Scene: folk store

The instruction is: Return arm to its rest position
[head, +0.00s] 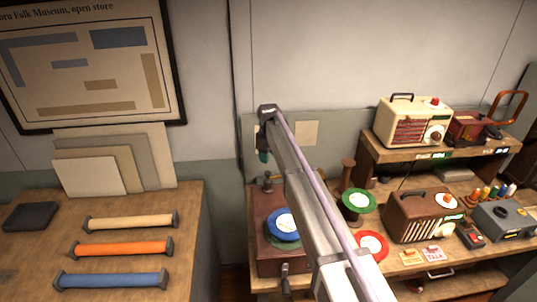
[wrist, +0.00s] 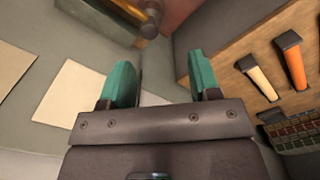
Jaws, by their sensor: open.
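My arm rises from the bottom of the head view over the right-hand bench, and its far end is near the back wall. My gripper (head: 264,156) hangs at that end, small and partly hidden by the wrist, with a teal fingertip showing. In the wrist view my gripper (wrist: 163,75) has its two teal fingers wide apart with nothing between them. In the head view it is above and behind the brown record player (head: 270,212), apart from it.
The record player holds a blue-labelled disc (head: 283,224). Green (head: 358,201) and red-rimmed (head: 371,245) discs, a brown radio (head: 422,215) and a cream radio (head: 412,122) stand to the right. The left table (head: 190,212) carries blue, orange and cream rolls (head: 130,223). A gap separates table and bench.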

